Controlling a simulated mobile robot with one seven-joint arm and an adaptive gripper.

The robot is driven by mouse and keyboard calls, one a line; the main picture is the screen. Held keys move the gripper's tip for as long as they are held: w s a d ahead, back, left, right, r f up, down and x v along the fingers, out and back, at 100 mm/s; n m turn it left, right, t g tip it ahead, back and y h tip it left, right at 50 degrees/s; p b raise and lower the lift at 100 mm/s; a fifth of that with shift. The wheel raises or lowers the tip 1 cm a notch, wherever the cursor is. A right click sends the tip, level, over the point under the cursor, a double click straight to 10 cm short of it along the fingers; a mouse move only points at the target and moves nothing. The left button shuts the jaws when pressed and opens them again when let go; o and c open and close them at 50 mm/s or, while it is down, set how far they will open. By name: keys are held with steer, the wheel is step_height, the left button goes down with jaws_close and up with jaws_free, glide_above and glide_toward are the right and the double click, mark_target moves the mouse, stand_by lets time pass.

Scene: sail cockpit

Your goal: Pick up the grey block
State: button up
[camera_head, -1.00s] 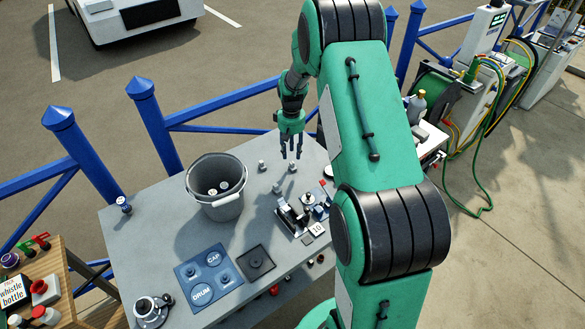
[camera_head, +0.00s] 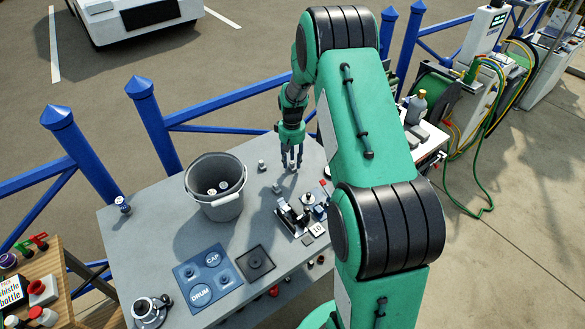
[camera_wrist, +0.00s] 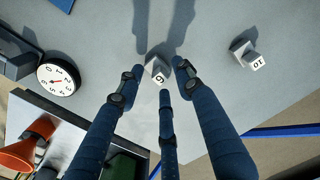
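A small grey block (camera_wrist: 158,69) with a dark digit on its pale face sits on the grey table in the wrist view, just beyond my fingertips. My gripper (camera_wrist: 158,88) has blue fingers spread apart around the near side of this block, and it looks empty. In the head view, my gripper (camera_head: 292,165) points down low over the tabletop, and its fingers partly hide the block there. A second grey block (camera_wrist: 247,55), marked 10, stands to the right in the wrist view, apart from my fingers. I cannot tell whether any finger touches the first block.
A grey bucket (camera_head: 216,187) stands left of my gripper. Small blocks (camera_head: 262,166) and (camera_head: 277,189) lie nearby. A metal device (camera_head: 300,213) is in front, and a round dial (camera_wrist: 59,79) shows in the wrist view. A blue railing (camera_head: 230,130) runs behind the grey table (camera_head: 140,230).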

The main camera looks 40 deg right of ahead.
mark_target(292, 162)
stand_by(0.3)
jaws_close()
steer(key=shift+r, duration=0.1)
step_height(292, 162, up, 10)
steer(key=p, duration=0.1)
stand_by(0.6)
stand_by(0.5)
